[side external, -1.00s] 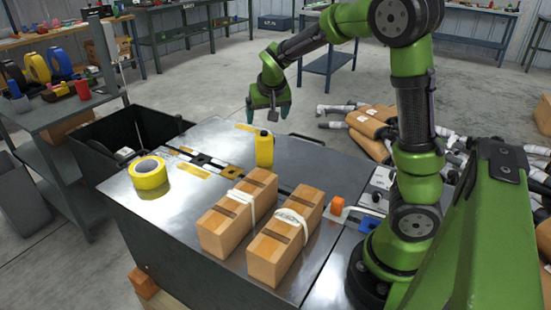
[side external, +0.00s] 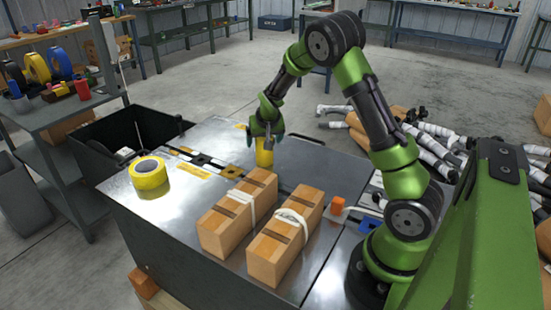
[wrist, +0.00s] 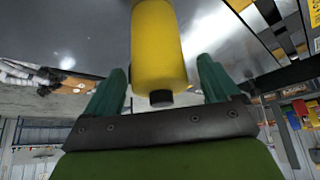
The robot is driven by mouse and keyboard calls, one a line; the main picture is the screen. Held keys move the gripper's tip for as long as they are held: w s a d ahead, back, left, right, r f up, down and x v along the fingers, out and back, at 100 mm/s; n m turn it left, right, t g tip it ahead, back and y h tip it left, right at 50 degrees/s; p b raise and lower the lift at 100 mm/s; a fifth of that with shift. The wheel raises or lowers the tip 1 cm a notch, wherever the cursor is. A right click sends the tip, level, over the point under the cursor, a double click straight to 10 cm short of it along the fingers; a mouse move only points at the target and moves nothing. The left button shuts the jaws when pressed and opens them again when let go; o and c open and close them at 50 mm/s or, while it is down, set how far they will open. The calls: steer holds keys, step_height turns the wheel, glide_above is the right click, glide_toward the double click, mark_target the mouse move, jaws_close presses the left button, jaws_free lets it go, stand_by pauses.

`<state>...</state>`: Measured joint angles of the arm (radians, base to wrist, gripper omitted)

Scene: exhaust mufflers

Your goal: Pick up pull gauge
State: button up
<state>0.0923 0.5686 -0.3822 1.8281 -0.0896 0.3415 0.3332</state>
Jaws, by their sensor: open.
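The pull gauge looks to be the yellow, rounded block with a dark nub (side external: 264,158) standing upright on the metal tabletop (side external: 325,165). In the wrist view, the yellow pull gauge (wrist: 158,45) fills the upper middle, its dark nub toward my gripper. My gripper (side external: 265,145) is at its upper end, with fingers pointing down. In the wrist view, the green fingers (wrist: 162,80) are apart, one on each side of the gauge, with visible gaps. The gauge's upper part is partly hidden by the gripper in the side view.
Two strapped wooden blocks (side external: 228,228) (side external: 278,255) lie in front of the gauge. A yellow tape roll (side external: 150,180) sits at the left. An orange block (side external: 337,205) is at the right. A black bin (side external: 125,128) stands beyond the table's left edge.

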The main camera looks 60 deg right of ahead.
steer(key=shift+x, duration=1.35)
steer(key=c, duration=1.1)
steer(key=shift+c, duration=0.2)
steer(key=shift+r, duration=0.15)
